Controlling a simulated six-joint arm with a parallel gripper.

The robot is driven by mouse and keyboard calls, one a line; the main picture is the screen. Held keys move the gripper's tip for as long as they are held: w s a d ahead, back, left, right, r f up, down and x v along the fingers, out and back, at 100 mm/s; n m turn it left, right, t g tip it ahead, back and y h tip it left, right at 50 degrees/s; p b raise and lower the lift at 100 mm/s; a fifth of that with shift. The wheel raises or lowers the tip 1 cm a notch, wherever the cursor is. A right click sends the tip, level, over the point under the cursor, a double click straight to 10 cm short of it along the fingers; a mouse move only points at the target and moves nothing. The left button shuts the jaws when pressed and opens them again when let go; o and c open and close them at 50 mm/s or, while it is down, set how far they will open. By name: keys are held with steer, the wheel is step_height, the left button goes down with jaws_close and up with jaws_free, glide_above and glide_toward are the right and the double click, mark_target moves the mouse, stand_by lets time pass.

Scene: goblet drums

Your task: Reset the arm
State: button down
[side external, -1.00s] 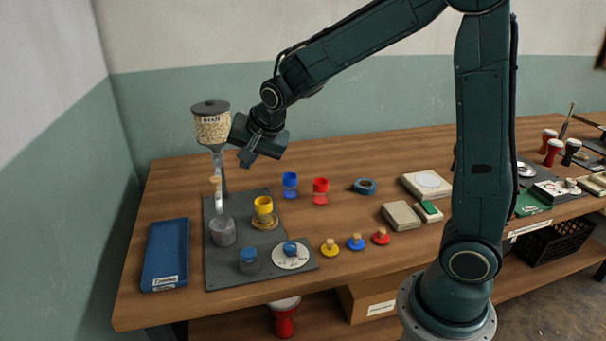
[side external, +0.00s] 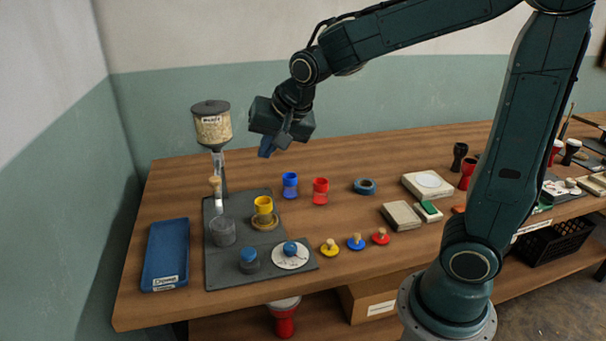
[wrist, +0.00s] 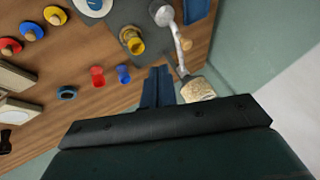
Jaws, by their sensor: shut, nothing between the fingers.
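My gripper (side external: 275,146) hangs in the air above the back of the wooden table, right of the hopper, with its fingers pointing down and to the left. Its fingers are shut with nothing between them. In the wrist view the shut fingers (wrist: 158,86) point at the table from above, close to the hopper in the picture. No object touches the gripper.
A hopper (side external: 212,128) of pale grains stands on a dark mat (side external: 215,270). Yellow (side external: 264,204), blue (side external: 290,183) and red (side external: 320,190) goblet drums, a tape roll (side external: 364,186), several knobbed discs and a blue tray (side external: 165,250) are on the table. The wall is behind.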

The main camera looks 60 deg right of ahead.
steer(key=s+a+r+n+y, duration=0.1)
steer(key=s+n, duration=0.9)
steer(key=s, duration=1.1)
steer(key=shift+a+r+g, duration=0.25)
steer(key=shift+a+g, duration=0.15)
steer(key=shift+a, duration=0.3)
